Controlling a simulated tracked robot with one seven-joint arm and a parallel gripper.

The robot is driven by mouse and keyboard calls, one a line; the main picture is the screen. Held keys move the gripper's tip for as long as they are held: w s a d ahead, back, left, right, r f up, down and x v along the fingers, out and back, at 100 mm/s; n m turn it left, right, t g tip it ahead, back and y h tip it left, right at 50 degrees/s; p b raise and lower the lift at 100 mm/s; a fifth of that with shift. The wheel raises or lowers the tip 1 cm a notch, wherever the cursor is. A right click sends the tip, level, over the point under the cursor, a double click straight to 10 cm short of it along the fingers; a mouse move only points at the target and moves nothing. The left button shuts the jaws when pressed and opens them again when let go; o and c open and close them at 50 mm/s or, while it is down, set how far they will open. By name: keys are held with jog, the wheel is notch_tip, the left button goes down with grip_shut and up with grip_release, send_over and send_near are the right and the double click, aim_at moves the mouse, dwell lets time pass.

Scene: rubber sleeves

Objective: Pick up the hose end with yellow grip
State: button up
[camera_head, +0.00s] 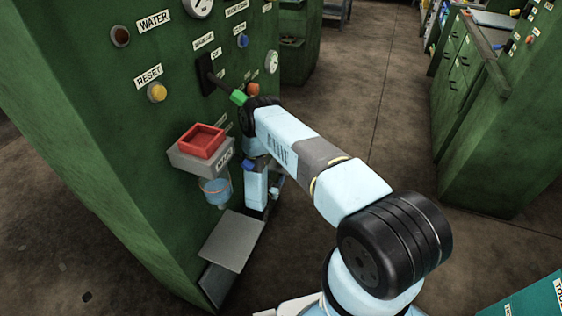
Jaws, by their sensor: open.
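I cannot make out a hose end with a yellow grip in this view. My arm reaches from the lower right toward the green machine, and its wrist hangs down close to the machine's front. My gripper (258,208) is at the lower end of the wrist, small and partly hidden, with its fingers hard to make out. It is open, and I see nothing held in it. It is just right of a clear cup with an orange band (216,191) and near a grey plate (234,241).
The green machine (90,130) carries a yellow RESET button (157,92), a green-tipped lever (238,97) and gauges. A red tray (201,141) sits on a grey bracket (190,160). Green cabinets (480,120) stand at right. The brown floor (370,90) between is clear.

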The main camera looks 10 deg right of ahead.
jog(key=x, duration=0.5)
jog(key=a+x, duration=0.1)
jog(key=x, duration=0.1)
jog(key=shift+w+d+r, duration=0.1)
jog(key=shift+w+d, duration=0.15)
jog(key=shift+w, duration=0.3)
jog(key=shift+r+x, duration=0.2)
jog(key=shift+x, duration=2.4)
jog(key=shift+w+a, duration=0.1)
jog(key=shift+a, duration=0.05)
jog(key=c, duration=1.1)
jog(key=shift+r, duration=0.15)
